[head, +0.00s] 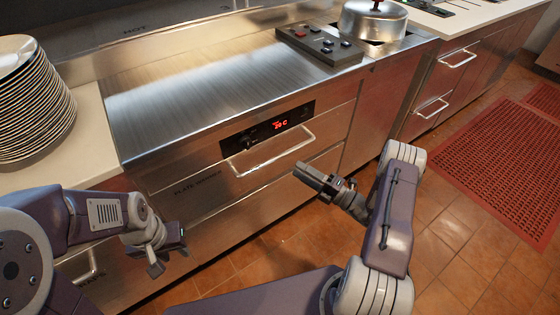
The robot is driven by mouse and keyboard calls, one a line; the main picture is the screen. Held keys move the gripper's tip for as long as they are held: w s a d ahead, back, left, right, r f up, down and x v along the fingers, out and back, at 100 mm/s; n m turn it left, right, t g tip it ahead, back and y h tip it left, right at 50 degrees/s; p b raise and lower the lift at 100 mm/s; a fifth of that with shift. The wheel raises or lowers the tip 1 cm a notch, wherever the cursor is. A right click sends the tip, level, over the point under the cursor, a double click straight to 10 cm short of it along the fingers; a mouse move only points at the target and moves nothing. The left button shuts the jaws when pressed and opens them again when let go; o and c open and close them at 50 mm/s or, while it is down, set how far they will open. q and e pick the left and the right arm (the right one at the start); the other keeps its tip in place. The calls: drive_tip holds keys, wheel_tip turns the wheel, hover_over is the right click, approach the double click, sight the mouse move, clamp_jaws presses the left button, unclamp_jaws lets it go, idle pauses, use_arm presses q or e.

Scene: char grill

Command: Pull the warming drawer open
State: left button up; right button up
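The warming drawer (197,183) is a steel front marked as a plate warmer, and it looks shut, flush with the counter front. Its bar handle (272,155) runs across the upper part, below a black control panel (267,128) with a red lit display. My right gripper (306,174) is in front of the cabinet, a little below and right of the handle, apart from it and holding nothing that I can see. Its finger gap is not clear. My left gripper (168,257) is low at the left, open and empty, away from the handle.
A steel counter top (190,90) lies above the drawer. A stack of plates (35,105) stands at the left. A button box (320,45) and a lidded pot (372,20) are at the back right. Tiled floor (455,255) and a red mat (480,150) are at the right.

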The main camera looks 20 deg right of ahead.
sight(280, 155)
drive_tip(key=b+x, duration=0.1)
drive_tip(key=x, duration=0.8)
drive_tip(key=shift+w+d, duration=0.1)
clamp_jaws()
idle(1.2)
